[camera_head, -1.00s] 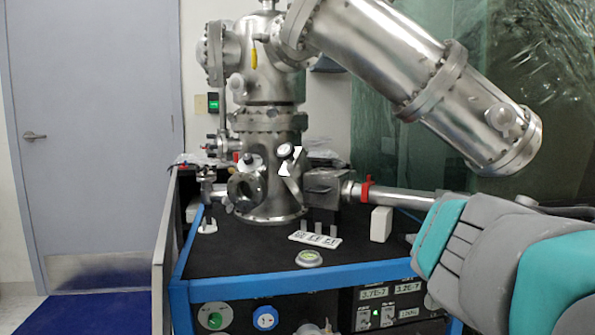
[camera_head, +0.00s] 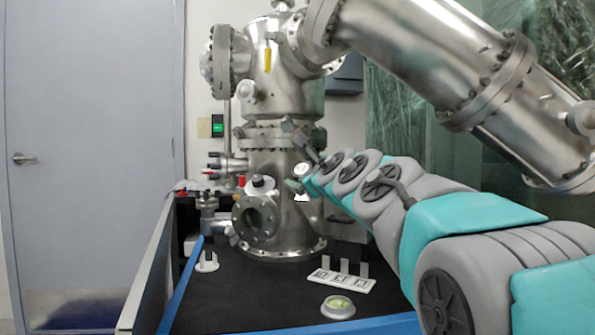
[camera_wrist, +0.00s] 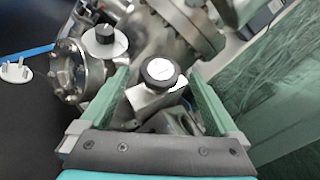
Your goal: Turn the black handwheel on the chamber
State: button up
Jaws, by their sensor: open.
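The handwheel (camera_wrist: 160,71) is a round black knob with a white face on the chamber (camera_head: 275,135). In the wrist view it shows between the two green fingers of my gripper (camera_wrist: 157,76), with a gap on both sides. In the head view the handwheel (camera_head: 302,169) is small and partly hidden by my gripper (camera_head: 293,156). My gripper is open and empty, its fingers pointing at the chamber. I cannot tell how far the fingertips are from the handwheel in depth.
A second black-topped white knob (camera_wrist: 103,34) and a round flanged port (camera_head: 257,216) sit left of the handwheel. A white labelled block with upright tabs (camera_head: 342,281) and a small round dish (camera_head: 338,307) lie on the black bench top. A big steel cylinder (camera_head: 465,65) slants overhead.

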aim_at(300, 169)
jog(key=shift+p+x, duration=0.75)
jog(key=shift+x, duration=2.45)
jog(key=c, duration=1.4)
jog(key=shift+d, duration=0.1)
